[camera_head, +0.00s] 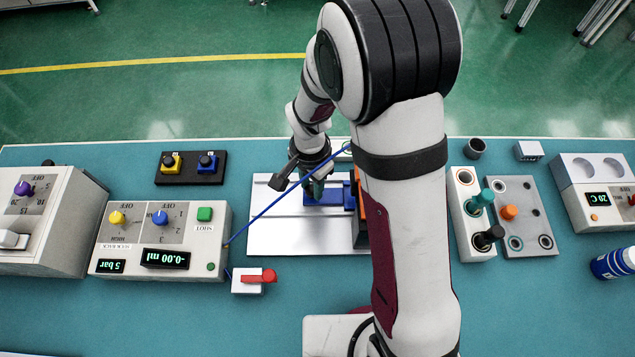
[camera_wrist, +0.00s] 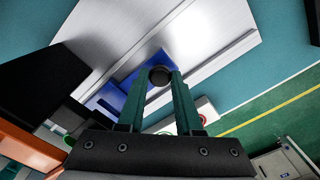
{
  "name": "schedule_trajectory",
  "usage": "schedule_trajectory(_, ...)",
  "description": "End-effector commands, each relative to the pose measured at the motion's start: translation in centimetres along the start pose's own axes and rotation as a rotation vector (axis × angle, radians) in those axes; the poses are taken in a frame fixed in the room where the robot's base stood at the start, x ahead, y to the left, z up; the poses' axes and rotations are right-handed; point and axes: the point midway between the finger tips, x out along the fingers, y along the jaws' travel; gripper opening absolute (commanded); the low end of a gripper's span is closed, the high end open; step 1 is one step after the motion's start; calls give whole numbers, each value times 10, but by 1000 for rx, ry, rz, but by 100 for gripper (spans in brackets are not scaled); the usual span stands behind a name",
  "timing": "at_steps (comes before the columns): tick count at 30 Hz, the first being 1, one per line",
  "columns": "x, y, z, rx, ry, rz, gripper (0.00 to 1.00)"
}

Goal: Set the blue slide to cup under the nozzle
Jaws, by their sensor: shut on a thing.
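The blue slide (camera_head: 325,196) lies on a silver metal plate (camera_head: 290,235) with a raised rail, left of my forearm. In the wrist view the blue slide (camera_wrist: 112,97) shows left of and beyond my fingers. My gripper (camera_head: 315,186) is over the slide, partly hidden by my wrist. In the wrist view my gripper (camera_wrist: 159,76) has its green fingers shut on a dark round knob (camera_wrist: 159,75) at the slide. An orange and black block (camera_head: 360,222) stands at the slide's right, mostly behind my arm. I cannot make out the nozzle or the cup.
A dispenser box (camera_head: 160,240) with knobs stands left, its blue tube (camera_head: 270,207) running over the plate. A rack (camera_head: 470,215) with capped pieces stands right. Bare teal table lies at the front left.

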Motion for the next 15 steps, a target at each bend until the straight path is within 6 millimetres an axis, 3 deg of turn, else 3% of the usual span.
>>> schedule_trajectory(9,0,-57,57,-5,0,-3,0)
schedule_trajectory(15,0,-72,72,-2,0,-3,0)
